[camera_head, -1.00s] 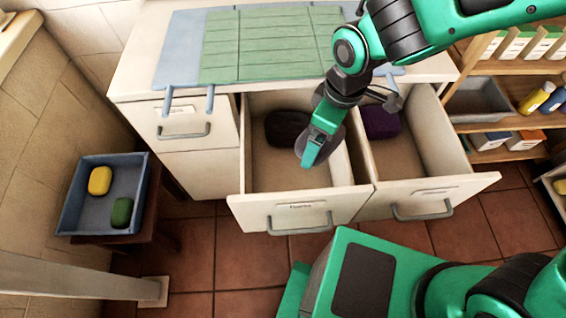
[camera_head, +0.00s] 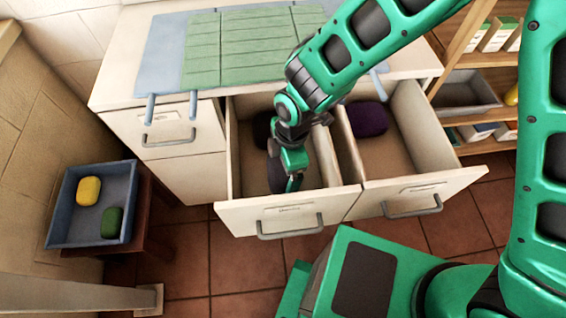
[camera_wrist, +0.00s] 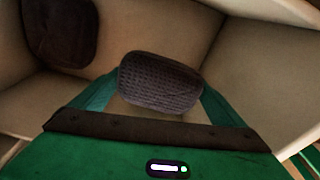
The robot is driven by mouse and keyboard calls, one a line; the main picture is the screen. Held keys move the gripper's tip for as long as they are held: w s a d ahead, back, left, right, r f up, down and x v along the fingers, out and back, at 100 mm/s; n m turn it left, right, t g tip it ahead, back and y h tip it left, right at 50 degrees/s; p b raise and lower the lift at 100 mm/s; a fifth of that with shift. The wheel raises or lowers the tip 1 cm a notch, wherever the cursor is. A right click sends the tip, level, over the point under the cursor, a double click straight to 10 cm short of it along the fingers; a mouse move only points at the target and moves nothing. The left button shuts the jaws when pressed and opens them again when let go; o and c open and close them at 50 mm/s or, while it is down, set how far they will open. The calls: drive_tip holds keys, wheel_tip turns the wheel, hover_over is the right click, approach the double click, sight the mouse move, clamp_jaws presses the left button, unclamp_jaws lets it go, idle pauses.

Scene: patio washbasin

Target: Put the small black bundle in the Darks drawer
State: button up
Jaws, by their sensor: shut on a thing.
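My gripper (camera_head: 287,180) is down inside the left open drawer (camera_head: 240,212), shut on a small dark bundle (camera_head: 276,176). In the wrist view the held bundle (camera_wrist: 160,84) is dark grey-black with a waffle texture, between my green fingers (camera_wrist: 205,98). Another dark bundle (camera_head: 262,128) lies at the back of the same drawer; it also shows at the upper left of the wrist view (camera_wrist: 60,32). The drawer's front label (camera_head: 289,210) is too small to read surely. I cannot tell whether the held bundle touches the drawer floor.
The right open drawer (camera_head: 410,190) holds a dark purple bundle (camera_head: 367,118). A closed drawer (camera_head: 165,125) is at left. A blue tray (camera_head: 60,215) holds a yellow bundle (camera_head: 88,190) and a green one (camera_head: 111,222). Shelves (camera_head: 468,60) stand at right.

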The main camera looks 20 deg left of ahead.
drive_tip(key=shift+f, duration=5.15)
drive_tip(key=shift+f, duration=0.15)
drive_tip(key=o, duration=0.8)
drive_tip(key=shift+o, duration=0.2)
drive_tip(key=shift+r, duration=0.2)
drive_tip(key=r, duration=0.8)
drive_tip(key=w+d+r, duration=0.1)
drive_tip(key=r, duration=0.3)
